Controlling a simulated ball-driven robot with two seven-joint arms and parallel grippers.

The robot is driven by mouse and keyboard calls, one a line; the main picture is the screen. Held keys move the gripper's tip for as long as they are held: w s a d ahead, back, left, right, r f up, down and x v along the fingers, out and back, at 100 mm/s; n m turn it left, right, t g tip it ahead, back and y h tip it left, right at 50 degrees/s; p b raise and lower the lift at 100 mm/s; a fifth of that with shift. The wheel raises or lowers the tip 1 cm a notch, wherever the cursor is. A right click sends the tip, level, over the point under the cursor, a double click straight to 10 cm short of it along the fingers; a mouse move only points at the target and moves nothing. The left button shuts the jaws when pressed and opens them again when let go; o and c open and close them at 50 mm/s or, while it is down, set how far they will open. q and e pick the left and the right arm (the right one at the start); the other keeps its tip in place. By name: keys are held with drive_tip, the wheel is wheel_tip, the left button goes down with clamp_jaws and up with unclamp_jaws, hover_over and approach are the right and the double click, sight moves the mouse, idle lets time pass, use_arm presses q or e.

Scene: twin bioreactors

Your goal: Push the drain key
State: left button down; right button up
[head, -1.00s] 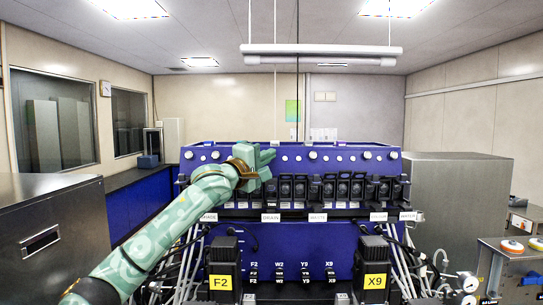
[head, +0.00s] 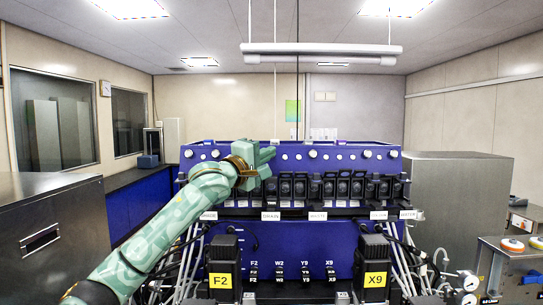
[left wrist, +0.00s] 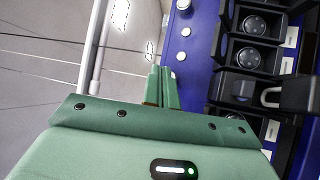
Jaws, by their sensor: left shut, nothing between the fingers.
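A white DRAIN label (head: 271,216) is on the front of the blue bioreactor rack (head: 300,238), below a row of black modules (head: 285,187). I cannot clearly tell which part is the drain key. My left gripper (head: 270,153) is shut and empty at the rack's upper edge, above the modules and near the DRAIN label's column. In the left wrist view its green fingers (left wrist: 164,88) are together, beside the blue panel and apart from the modules. A dark block with a pale loop (left wrist: 268,94) stands among the modules there. My right gripper is out of view.
Other labels, including WASTE (head: 317,216), line the same ledge. Black units marked F2 (head: 221,282) and X9 (head: 375,280) stand in front. Steel cabinets flank the rack at left (head: 45,225) and right (head: 455,180). Tubes hang on both sides.

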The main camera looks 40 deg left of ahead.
use_arm(q)
drive_tip(key=s+d+r, duration=0.1)
drive_tip(key=s+d, duration=0.2)
drive_tip(key=s, duration=0.1)
drive_tip(key=shift+s+d+r+b, duration=0.2)
drive_tip(key=shift+d+r+b, duration=0.1)
drive_tip(key=shift+d, duration=0.1)
idle(1.1)
